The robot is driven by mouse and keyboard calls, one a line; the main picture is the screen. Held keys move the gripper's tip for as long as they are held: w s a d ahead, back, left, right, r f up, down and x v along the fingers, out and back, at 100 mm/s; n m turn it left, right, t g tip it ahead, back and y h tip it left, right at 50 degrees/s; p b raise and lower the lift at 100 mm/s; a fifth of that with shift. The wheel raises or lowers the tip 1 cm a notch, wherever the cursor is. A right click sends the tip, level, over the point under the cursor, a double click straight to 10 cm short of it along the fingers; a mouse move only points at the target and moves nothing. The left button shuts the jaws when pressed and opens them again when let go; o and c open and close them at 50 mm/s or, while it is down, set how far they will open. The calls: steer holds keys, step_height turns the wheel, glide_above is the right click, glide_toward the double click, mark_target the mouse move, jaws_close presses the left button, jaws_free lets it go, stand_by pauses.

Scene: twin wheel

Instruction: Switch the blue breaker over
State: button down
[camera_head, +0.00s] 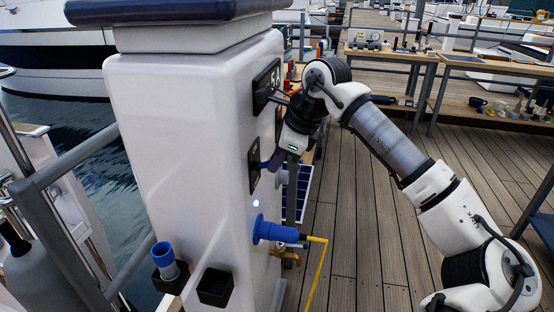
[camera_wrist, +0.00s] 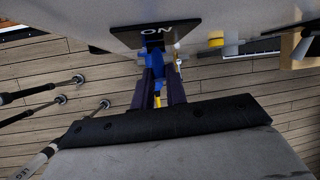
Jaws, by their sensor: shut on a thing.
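The blue breaker (camera_head: 264,165) is on a black plate (camera_head: 254,167) on the side of the white pedestal (camera_head: 180,170). In the wrist view its plate (camera_wrist: 155,33) is marked ON, and blue shows just below it, between my finger ends. My gripper (camera_head: 274,161) reaches in from the right and is shut on the blue breaker's lever. In the wrist view my gripper (camera_wrist: 158,78) has its two dark fingers on either side of the blue part. The lever's exact position is partly hidden by the fingers.
Above is another black plate (camera_head: 266,85) with a dark lever. Below, a blue plug (camera_head: 272,230) with a yellow cable (camera_head: 316,270) sticks out, near a brass tap (camera_head: 287,256). A grey railing (camera_head: 75,160) is at left. Open wooden deck (camera_head: 365,220) lies at right.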

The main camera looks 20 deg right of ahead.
steer(key=f+t+y+b, duration=0.1)
steer(key=t+y+b, duration=0.1)
steer(key=b, duration=0.3)
steer(key=f+t+y+b, duration=0.2)
steer(key=y+b, duration=0.1)
steer(key=b, duration=0.2)
steer(key=f+t+y+b, duration=0.1)
steer(key=y+b, duration=0.1)
steer(key=b, duration=0.3)
steer(key=shift+s+d+f+m+t+y, duration=0.2)
steer(key=shift+s+d+m+t+y, duration=0.05)
steer(key=shift+d+m+t+y, duration=0.15)
steer(key=c, duration=1.4)
jaws_free()
steer(key=shift+r, duration=0.1)
steer(key=v, duration=1.3)
steer(key=shift+s+d, duration=0.25)
